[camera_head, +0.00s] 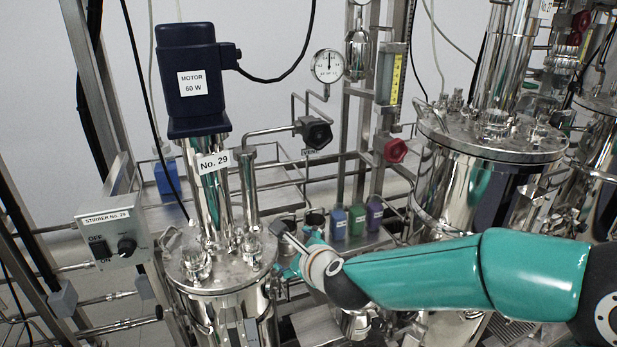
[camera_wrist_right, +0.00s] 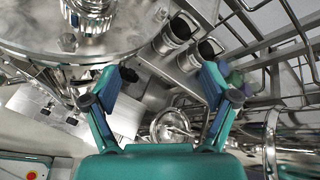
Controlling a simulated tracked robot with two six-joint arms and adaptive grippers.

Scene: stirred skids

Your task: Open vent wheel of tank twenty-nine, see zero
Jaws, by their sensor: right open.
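Tank twenty-nine (camera_head: 222,300) is a steel vessel under a blue motor, with a "No. 29" label on its neck. Its dark vent wheel (camera_head: 316,133) sits on a pipe at upper centre, above a small "VENT" tag. A round white gauge (camera_head: 328,66) stands above it; its needle points roughly straight up, and its numbers are too small to read. My right gripper (camera_head: 298,254) is beside the tank's lid, below the wheel and apart from it, partly hidden by my wrist. In the right wrist view it is open and empty (camera_wrist_right: 165,88). My left gripper is not in view.
A red wheel (camera_head: 395,150) is to the right, below a yellow-scaled sight glass (camera_head: 390,78). Small coloured bottles (camera_head: 356,220) stand on a shelf behind my arm. A stirrer switch box (camera_head: 115,232) is at left. Another steel tank (camera_head: 450,185) stands at right.

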